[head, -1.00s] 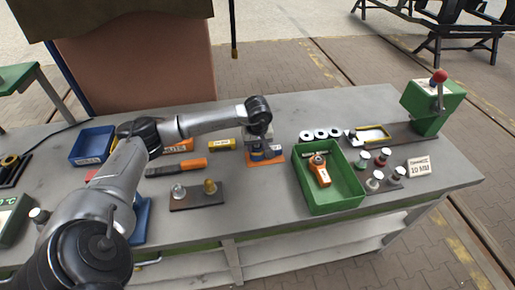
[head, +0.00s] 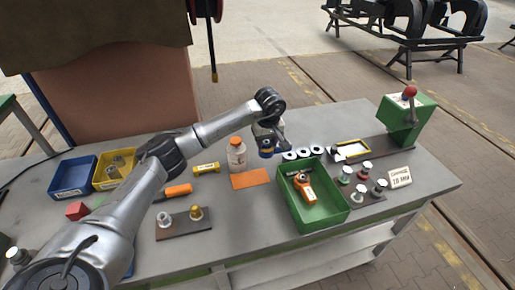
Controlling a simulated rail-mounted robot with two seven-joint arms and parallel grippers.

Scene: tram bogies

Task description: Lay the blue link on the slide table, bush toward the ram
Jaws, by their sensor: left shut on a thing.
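My left gripper (head: 268,145) is shut on the blue link (head: 266,154) and holds it above the bench, between the orange mat and the green tray. Only a small part of the link shows; the gripper hides the rest, and I cannot tell which way its bush points. The slide table (head: 351,149), a pale plate with a yellow edge, lies on a dark base at the back right and looks empty. The ram's green press body (head: 400,123), with a red-knobbed lever, stands at its right end. My right gripper is not in view.
A green tray (head: 333,217) with an orange link (head: 305,189) stands right of my gripper. Several white rings (head: 303,153) lie behind it. Knobbed parts (head: 362,190) and a sign (head: 400,177) stand in front of the slide table. A bottle (head: 237,155) stands behind the bare orange mat (head: 250,179).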

